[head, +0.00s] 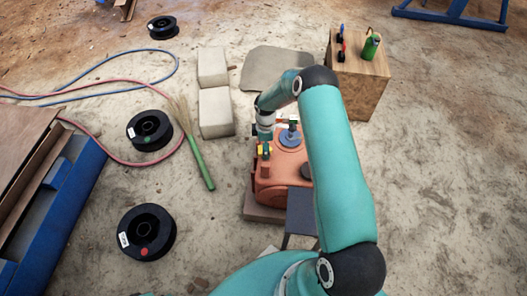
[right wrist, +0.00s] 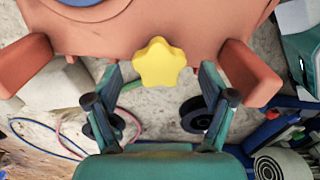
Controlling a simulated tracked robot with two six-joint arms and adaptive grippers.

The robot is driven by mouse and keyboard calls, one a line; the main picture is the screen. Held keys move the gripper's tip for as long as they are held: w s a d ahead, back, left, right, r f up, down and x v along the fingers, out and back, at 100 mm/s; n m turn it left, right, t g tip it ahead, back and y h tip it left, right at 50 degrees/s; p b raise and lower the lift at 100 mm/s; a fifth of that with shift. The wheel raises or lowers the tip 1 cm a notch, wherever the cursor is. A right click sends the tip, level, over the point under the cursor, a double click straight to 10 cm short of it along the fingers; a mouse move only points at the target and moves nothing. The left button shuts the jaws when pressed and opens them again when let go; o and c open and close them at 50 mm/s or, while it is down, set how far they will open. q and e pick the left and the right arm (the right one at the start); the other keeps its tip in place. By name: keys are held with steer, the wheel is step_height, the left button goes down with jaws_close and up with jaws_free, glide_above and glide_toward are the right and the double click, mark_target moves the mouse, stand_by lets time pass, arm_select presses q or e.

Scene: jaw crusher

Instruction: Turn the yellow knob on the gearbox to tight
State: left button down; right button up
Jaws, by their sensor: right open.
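The yellow star-shaped knob (right wrist: 157,63) is on the orange gearbox (right wrist: 150,20) in the right wrist view. My right gripper (right wrist: 160,76) is open, with one finger to each side of the knob and a visible gap on both sides. I see no contact with it. In the head view the orange gearbox (head: 282,175) stands low at the centre, partly hidden by my right arm. My left gripper is not in view.
Pale blocks (head: 216,111) and a green-handled broom (head: 197,160) lie left of the gearbox. Black spools (head: 146,231) and hoses are further left. A wooden box (head: 357,85) with a green bottle (head: 370,46) stands behind right. The ground at right is clear.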

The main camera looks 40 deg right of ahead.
steer(key=shift+f, duration=1.15)
steer(key=c, duration=1.2)
steer(key=shift+o, duration=0.2)
steer(key=shift+a, duration=0.25)
steer(key=shift+d, duration=0.1)
